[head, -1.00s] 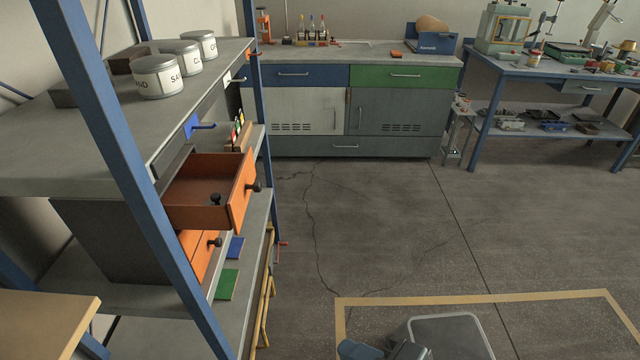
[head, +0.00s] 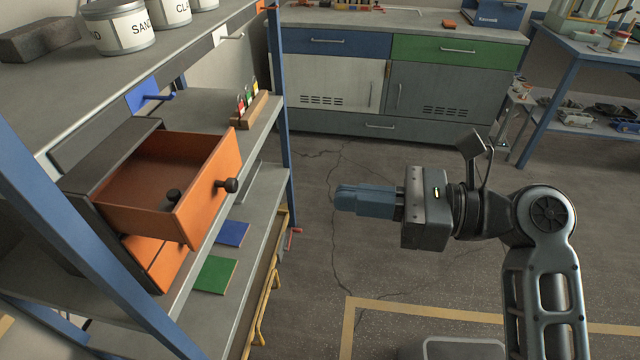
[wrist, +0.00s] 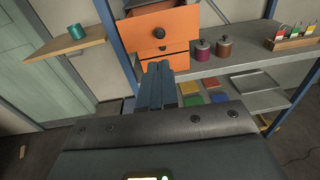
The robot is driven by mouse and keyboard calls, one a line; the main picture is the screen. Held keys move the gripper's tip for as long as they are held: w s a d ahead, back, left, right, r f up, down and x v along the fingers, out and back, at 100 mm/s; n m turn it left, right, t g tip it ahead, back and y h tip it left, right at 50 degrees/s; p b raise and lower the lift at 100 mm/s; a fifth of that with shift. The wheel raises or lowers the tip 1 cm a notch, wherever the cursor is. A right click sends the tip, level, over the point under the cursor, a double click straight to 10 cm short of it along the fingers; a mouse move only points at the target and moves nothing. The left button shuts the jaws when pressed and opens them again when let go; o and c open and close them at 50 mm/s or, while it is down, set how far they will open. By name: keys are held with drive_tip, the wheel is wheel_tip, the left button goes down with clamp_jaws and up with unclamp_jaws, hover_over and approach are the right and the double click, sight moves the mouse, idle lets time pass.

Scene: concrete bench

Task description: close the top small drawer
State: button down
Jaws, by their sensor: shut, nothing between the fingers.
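The top small drawer (head: 200,193) is orange with a black round knob. It is pulled well out of its grey cabinet (head: 85,180) on the blue-framed shelf, and a dark knob-like thing shows inside it. A second orange drawer (head: 158,262) below it appears shut. My gripper (head: 338,197) is shut and empty, held in the air to the right of the open drawer, pointing left toward the shelf and apart from it. In the wrist view the top drawer (wrist: 165,28) is ahead of and above the blue fingers (wrist: 157,68).
Two small jars (wrist: 203,50) stand on the shelf beside the drawers. A blue shelf post (head: 95,235) stands in front of the cabinet's near side. A wooden rack (head: 249,109) sits farther along the shelf.

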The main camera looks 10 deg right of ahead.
approach(182, 191)
drive_tip(key=shift+d+r, duration=0.9)
drive_tip(key=shift+d, duration=0.15)
drive_tip(key=shift+a+r, duration=0.1)
drive_tip(key=shift+a, duration=0.15)
drive_tip(key=p+x, duration=0.2)
drive_tip(key=x, duration=0.1)
drive_tip(key=p+x, duration=0.1)
drive_tip(key=x, duration=0.3)
drive_tip(key=p+x, duration=0.2)
drive_tip(key=x, duration=0.2)
drive_tip(key=shift+s+a+r+p, duration=0.2)
drive_tip(key=shift+r+p, duration=0.05)
drive_tip(key=shift+p, duration=0.05)
drive_tip(key=shift+a, duration=0.1)
drive_tip(key=shift+a+r, duration=0.1)
